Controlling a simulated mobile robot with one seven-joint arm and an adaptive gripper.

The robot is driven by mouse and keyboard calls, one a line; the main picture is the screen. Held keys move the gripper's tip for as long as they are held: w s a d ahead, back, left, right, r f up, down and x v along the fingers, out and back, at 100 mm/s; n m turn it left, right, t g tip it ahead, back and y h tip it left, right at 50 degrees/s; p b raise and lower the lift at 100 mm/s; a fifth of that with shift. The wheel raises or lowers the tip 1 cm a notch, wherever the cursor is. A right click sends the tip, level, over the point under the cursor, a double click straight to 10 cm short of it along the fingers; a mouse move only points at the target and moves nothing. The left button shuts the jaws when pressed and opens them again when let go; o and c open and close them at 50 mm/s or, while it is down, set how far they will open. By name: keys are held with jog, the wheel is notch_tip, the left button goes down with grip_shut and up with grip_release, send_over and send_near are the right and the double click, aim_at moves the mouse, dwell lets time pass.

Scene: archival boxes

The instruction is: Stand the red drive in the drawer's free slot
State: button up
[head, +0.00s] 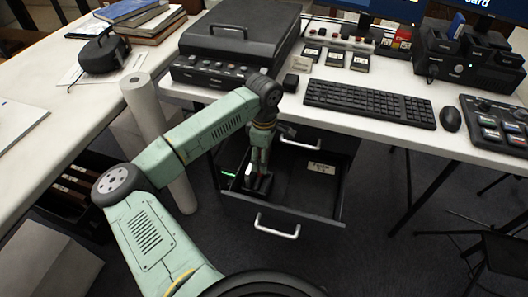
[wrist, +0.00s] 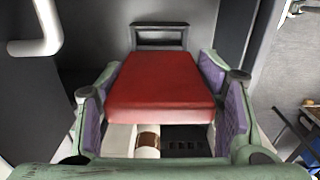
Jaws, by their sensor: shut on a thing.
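The red drive (wrist: 163,85) fills the middle of the wrist view, with a dark grey end piece at its far end. My gripper (head: 258,178) is shut on it, with purple pads against its left and right sides. In the head view my gripper reaches down into the left part of the open drawer (head: 308,205), and the drive cannot be made out there. In the wrist view, a black slotted surface (wrist: 186,141) and a white thing with a brown band (wrist: 147,140) show below the drive. Which slot is free cannot be told.
The drawer's front handle (head: 277,228) sticks out toward me. Its right part looks clear apart from a pale label (head: 321,168). The desk above holds a keyboard (head: 369,103), a mouse (head: 450,119) and a large black case (head: 240,35). A white paper roll (head: 148,110) stands left of the drawer.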

jog(key=shift+f+b, duration=0.75)
jog(key=shift+f, duration=1.3)
jog(key=shift+f+b, duration=2.05)
jog(key=shift+f+b, duration=0.8)
jog(key=shift+f, duration=0.15)
jog(key=o, duration=1.4)
notch_tip(320, 180, up, 11)
jog(key=shift+r, duration=0.5)
